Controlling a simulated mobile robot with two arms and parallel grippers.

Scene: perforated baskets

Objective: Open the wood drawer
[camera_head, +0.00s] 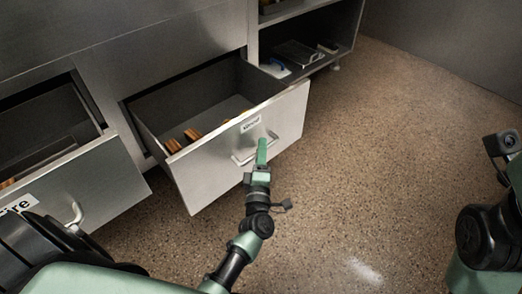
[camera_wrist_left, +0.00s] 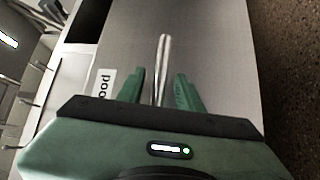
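The wood drawer (camera_head: 210,175) is pulled out of the steel cabinet in the head view, and its inside shows. Its front has a small label and a metal bar handle (camera_head: 240,160). A few orange-brown pieces lie inside it. My left gripper (camera_head: 262,150) is at the handle. In the left wrist view, the two green fingers (camera_wrist_left: 160,90) stand apart on either side of the handle (camera_wrist_left: 162,60), with gaps showing. The label reading "ood" (camera_wrist_left: 104,85) is left of the fingers. My right arm shows at the right edge of the head view, its gripper out of frame.
A second drawer labelled "ire" (camera_head: 85,185) stands open at the left, close to my left arm. An open shelf (camera_head: 310,60) with a tray and small items is at the back right. The speckled floor (camera_head: 400,140) to the right is clear.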

